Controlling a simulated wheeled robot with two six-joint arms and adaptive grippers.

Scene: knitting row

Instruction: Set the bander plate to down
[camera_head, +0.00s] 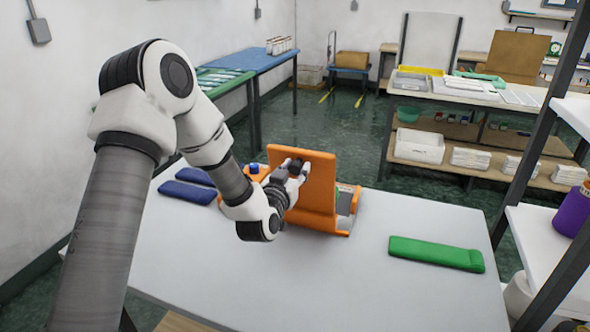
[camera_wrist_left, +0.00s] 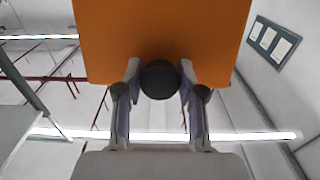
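The orange bander plate (camera_head: 316,186) stands near upright on its orange base (camera_head: 322,221) on the table. A dark round knob (camera_wrist_left: 160,80) sits on the plate, and the plate also fills the top of the left wrist view (camera_wrist_left: 160,28). My left gripper (camera_head: 297,170) reaches the plate's near face from the left. In the left wrist view its two fingers (camera_wrist_left: 160,88) lie on either side of the knob and appear to touch it. The gripper partly hides the knob and the plate's left side in the head view. My right gripper is not in view.
The white table (camera_head: 300,285) is clear in front. A green long case (camera_head: 436,254) lies to the right, and dark blue cases (camera_head: 188,192) lie to the left. A blue knob (camera_head: 254,168) shows behind my left wrist. A shelf rack (camera_head: 545,240) stands at the right edge.

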